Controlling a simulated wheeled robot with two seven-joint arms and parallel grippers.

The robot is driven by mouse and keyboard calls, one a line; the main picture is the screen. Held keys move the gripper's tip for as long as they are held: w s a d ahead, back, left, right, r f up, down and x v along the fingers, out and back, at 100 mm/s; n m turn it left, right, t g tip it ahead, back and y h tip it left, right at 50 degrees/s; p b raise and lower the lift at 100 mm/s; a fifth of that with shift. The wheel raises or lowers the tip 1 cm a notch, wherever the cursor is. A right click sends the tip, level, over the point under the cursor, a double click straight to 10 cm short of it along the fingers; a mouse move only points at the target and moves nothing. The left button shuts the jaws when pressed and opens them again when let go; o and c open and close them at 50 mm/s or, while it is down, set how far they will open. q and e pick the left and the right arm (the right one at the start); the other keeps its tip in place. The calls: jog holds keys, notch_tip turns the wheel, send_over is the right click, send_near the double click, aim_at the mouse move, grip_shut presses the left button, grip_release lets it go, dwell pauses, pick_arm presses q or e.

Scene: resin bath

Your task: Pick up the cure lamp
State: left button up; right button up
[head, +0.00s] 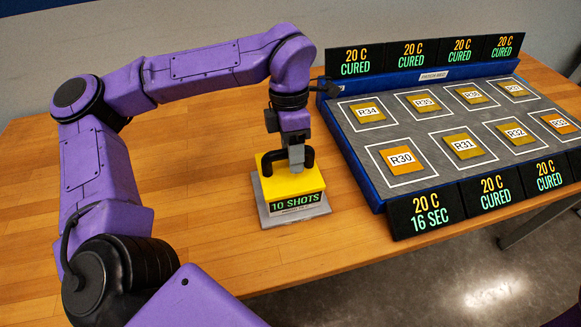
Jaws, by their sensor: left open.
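The cure lamp (279,181) appears to be the yellow block with black handle-like parts on top. It sits on a grey base plate (268,214) whose display (297,202) reads "10 SHOTS". My left gripper (296,165) points down right over the lamp, its fingertips at the black parts. It is open; the fingers partly hide the top, and I cannot tell whether they touch it. My right gripper is out of view.
Right of the lamp lies a blue-edged patch bed (362,180) with several labelled patches, such as R30 (401,159). Displays along it read "20 C CURED", except one reading "20 C 16 SEC" (425,211). The wooden table (200,215) is clear left of the lamp.

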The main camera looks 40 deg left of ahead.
pick_arm(q)
jog(key=shift+s+r, duration=0.15)
jog(key=shift+s, duration=0.3)
jog(key=shift+s+r, duration=0.1)
jog(key=shift+s, duration=0.1)
jog(key=c, duration=0.8)
jog(key=shift+w, duration=0.2)
grip_shut()
